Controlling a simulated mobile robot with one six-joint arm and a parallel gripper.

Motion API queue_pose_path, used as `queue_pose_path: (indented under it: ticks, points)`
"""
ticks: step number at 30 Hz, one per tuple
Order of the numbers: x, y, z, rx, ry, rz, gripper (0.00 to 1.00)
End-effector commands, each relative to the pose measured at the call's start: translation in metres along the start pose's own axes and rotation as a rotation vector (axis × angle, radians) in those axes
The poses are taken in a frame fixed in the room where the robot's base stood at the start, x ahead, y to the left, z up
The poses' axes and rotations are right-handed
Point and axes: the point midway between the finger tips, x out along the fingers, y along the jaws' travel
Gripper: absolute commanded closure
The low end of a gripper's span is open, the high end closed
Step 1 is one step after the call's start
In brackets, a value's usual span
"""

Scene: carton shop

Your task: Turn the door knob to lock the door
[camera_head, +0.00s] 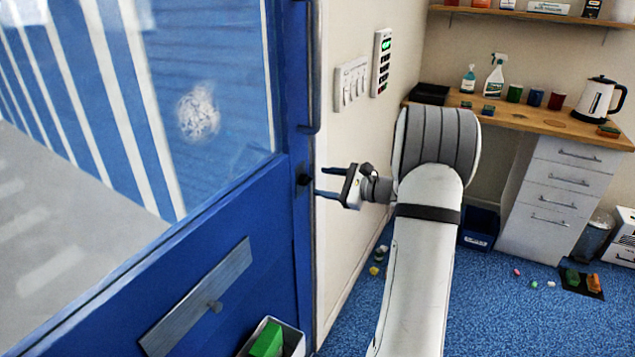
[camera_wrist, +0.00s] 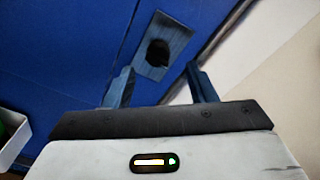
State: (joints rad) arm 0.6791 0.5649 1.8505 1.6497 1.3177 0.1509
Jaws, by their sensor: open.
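The blue door (camera_head: 225,240) with a large glass pane fills the left of the head view. A small dark knob (camera_head: 304,180) sits near the door's right edge, below a long vertical handle. In the wrist view the knob (camera_wrist: 158,52) is dark and round on a grey rectangular plate (camera_wrist: 163,45). My gripper (camera_head: 326,182) is open and points left at the knob, its fingertips just short of it. In the wrist view the fingers of my gripper (camera_wrist: 160,80) stand on either side below the knob, with nothing between them. Whether a fingertip touches the door is not clear.
A vertical handle (camera_head: 312,70) runs above the knob. A metal plate with a small peg (camera_head: 200,300) is lower on the door, and a bin with green contents (camera_head: 274,342) stands below. Wall switches (camera_head: 351,85) are beyond. A desk (camera_head: 520,117) and drawers (camera_head: 565,185) stand at right.

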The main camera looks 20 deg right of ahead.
Motion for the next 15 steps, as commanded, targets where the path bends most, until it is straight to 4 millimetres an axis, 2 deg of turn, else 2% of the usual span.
queue_pose_path:
  ticks: [1, 6, 15]
  points:
    - [-0.01, 0.0, -0.001, 0.0, 0.001, -0.003, 0.49]
    - [-0.032, -0.001, 0.0, 0.0, -0.002, -0.002, 0.49]
    - [-0.04, -0.001, 0.001, 0.001, -0.003, -0.002, 0.49]
